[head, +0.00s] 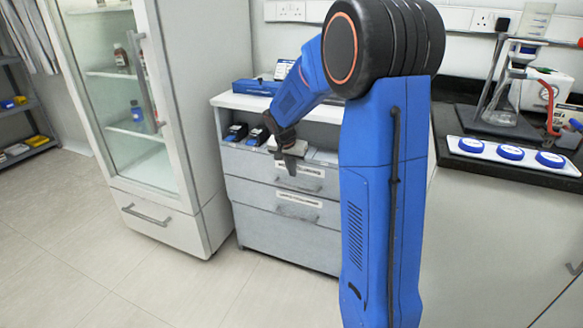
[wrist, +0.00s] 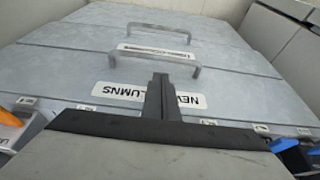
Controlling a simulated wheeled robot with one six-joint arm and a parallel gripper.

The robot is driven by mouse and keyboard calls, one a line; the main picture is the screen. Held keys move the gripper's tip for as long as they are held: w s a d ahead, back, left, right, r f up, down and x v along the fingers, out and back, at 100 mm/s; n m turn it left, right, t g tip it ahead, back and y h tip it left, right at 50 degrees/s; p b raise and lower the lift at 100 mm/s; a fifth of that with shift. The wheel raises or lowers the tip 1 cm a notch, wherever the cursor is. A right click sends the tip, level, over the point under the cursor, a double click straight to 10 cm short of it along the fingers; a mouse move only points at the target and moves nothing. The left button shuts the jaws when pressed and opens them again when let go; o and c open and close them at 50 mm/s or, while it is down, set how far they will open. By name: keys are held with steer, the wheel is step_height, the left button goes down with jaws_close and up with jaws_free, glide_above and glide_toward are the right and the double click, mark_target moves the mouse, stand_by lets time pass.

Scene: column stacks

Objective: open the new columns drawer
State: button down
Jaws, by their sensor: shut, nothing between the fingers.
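The new columns drawer (head: 265,165) is the upper drawer of the grey-white cabinet, and it looks closed. Its label (wrist: 130,91) reads "NEW COLUMNS" upside down in the wrist view, partly hidden by my fingers. Its grey bar handle (wrist: 155,57) lies just beyond the label, and it also shows in the head view (head: 297,185). My gripper (head: 291,172) is shut and empty, pointing down at the drawer front near the label. In the wrist view my fingertips (wrist: 160,78) appear short of the handle, with no clear contact.
A lower drawer (head: 265,220) with its own label and handle is closed. An open shelf above holds blue-and-black items (head: 257,135). A glass-door cabinet (head: 130,110) stands left. A dark-topped bench with glassware (head: 500,118) is right. The floor (head: 130,275) in front is clear.

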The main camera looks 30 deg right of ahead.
mark_target(294, 179)
steer(key=shift+x, duration=2.95)
